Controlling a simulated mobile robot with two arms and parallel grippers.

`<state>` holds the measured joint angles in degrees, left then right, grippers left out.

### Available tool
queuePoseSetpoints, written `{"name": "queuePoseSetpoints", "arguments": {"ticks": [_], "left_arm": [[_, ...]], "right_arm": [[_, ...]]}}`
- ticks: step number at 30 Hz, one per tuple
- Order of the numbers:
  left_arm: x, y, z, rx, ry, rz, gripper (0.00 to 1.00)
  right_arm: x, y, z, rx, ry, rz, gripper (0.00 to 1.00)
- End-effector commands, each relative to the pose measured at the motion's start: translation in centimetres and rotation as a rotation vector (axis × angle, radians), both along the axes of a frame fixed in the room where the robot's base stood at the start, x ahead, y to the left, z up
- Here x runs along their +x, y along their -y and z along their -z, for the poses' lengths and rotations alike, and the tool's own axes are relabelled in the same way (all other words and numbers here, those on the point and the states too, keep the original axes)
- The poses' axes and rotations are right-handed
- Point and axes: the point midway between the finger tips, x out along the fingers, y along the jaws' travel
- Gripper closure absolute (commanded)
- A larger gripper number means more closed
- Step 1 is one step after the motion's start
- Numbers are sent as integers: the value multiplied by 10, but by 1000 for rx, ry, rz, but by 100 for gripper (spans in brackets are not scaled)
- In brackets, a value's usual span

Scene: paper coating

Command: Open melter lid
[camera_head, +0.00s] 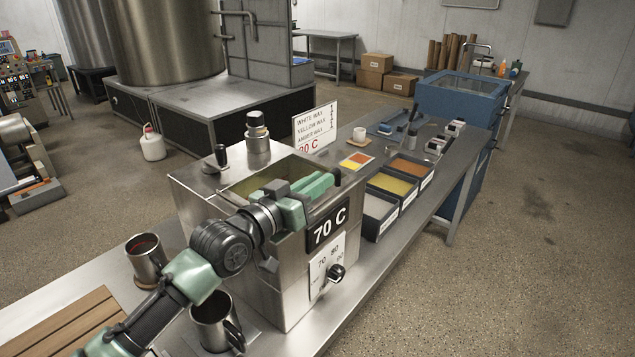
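The melter (192,205) is a steel box on the bench with a "70 C" display and a dial on its front. Its top shows a yellowish-green area (258,178) inside a steel rim, partly hidden by my arm. I cannot tell whether this is an open tank or a see-through lid. My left gripper (322,183) is over the front right part of the melter top. A small dark handle end (337,176) shows at its tip. Whether the fingers are closed on it is not clear. My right gripper is out of view.
A black knob (222,157) and a capped steel cylinder (257,133) stand on the melter's back edge. Steel mugs (146,262) stand on the bench at left. Wax trays (393,185) and a sign (316,123) are to the right and behind.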

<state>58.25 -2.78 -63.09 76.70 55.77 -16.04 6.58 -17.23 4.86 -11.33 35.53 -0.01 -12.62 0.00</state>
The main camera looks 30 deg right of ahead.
Motion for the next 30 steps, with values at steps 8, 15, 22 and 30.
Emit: {"name": "queuePoseSetpoints", "arguments": {"ticks": [8, 15, 22, 30], "left_arm": [[-1, 1, 0, 0, -2, 2, 100], [-1, 1, 1, -1, -3, 2, 100], [-1, 1, 1, 0, -3, 2, 100], [-2, 1, 1, 0, -4, 2, 100]], "right_arm": [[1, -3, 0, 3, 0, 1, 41], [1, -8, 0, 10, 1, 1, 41], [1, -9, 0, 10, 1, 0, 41], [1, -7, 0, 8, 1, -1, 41]]}}
